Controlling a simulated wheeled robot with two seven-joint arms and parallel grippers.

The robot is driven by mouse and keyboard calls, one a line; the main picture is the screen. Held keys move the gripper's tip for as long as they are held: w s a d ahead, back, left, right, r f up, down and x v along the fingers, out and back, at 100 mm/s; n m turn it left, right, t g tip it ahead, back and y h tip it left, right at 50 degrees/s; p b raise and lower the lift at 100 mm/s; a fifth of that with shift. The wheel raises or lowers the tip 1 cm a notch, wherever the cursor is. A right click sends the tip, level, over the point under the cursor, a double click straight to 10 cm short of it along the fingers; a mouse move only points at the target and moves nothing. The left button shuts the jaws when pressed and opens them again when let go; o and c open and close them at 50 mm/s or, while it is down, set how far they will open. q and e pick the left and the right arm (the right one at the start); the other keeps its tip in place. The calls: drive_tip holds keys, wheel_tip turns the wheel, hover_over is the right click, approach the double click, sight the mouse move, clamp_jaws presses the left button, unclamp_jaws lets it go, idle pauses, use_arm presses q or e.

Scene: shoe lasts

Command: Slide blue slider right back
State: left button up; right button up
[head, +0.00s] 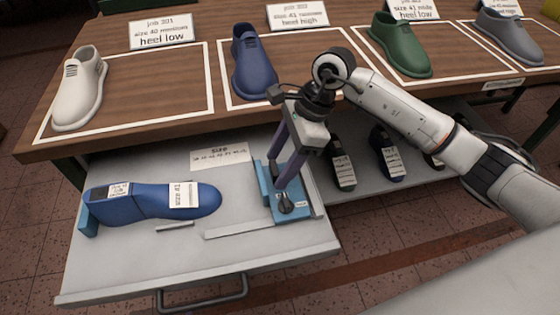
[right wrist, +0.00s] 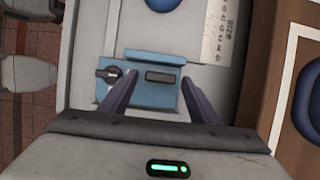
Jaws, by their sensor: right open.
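The blue slider (head: 293,208) is a block with a raised back plate and a black knob. It stands at the right end of the grey drawer (head: 130,265), beside a scale strip (head: 245,228). It also shows in the right wrist view (right wrist: 152,92), with the knob on its left. My right gripper (head: 276,172) is open, its purple fingers pointing down at the slider. In the right wrist view the fingers (right wrist: 157,82) lie toward either side of it; contact is unclear. A blue shoe last (head: 150,202) lies in the drawer, left of the slider and apart from it, its heel by a blue stop (head: 87,222). My left gripper is out of view.
A size card (head: 219,155) lies at the drawer's back. The wooden table (head: 130,75) behind bears white (head: 80,88), blue (head: 252,62), green (head: 400,45) and grey (head: 508,36) lasts in outlined areas. More lasts (head: 342,165) rest on a shelf right of the drawer. The drawer's front is clear.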

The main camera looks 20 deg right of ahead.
drive_tip(key=v, duration=1)
drive_tip(key=shift+d, duration=0.1)
